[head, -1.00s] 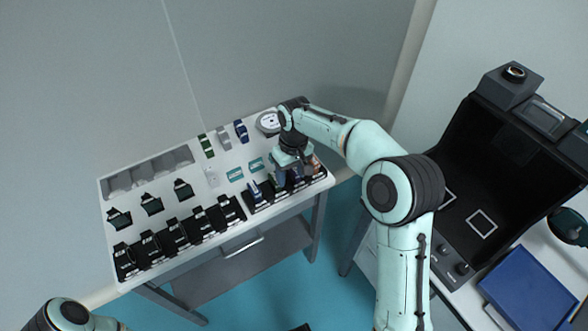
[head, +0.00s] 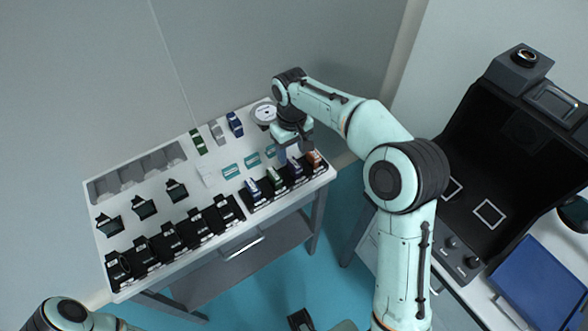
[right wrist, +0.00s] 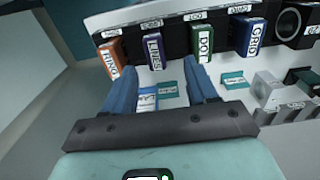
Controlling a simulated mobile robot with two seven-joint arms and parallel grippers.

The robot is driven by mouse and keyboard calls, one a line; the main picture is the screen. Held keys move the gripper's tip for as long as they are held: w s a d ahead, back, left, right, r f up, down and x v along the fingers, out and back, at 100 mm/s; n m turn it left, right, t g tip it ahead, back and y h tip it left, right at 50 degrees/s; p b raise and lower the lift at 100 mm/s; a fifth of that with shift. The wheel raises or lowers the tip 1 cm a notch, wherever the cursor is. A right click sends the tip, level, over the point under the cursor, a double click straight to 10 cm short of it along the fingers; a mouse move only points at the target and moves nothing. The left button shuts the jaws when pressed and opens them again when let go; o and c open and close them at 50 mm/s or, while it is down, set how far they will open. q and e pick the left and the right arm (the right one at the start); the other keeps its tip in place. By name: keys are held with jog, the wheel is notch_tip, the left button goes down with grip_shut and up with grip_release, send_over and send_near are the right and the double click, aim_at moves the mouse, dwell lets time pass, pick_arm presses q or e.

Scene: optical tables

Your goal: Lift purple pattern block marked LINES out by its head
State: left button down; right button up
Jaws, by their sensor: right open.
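The purple block marked LINES (right wrist: 153,52) stands in its black holder in the right wrist view, with its white label facing me. It also shows in the head view (head: 295,170), between a green block and an orange block. My right gripper (right wrist: 160,68) is open and empty. Its two blue fingers point toward the LINES block, one to either side of it in the picture; I cannot tell the remaining gap. In the head view the right gripper (head: 293,152) is just behind and above the row. My left gripper is out of view.
The orange RING block (right wrist: 111,58) and green DOT block (right wrist: 203,43) are close neighbours on either side. The blue GRID block (right wrist: 252,36) stands beyond DOT. Several black holders (head: 172,237) line the table's front edge.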

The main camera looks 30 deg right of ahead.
aim_at(294, 163)
jog(key=f, duration=0.4)
jog(key=shift+d+f, duration=0.4)
grip_shut()
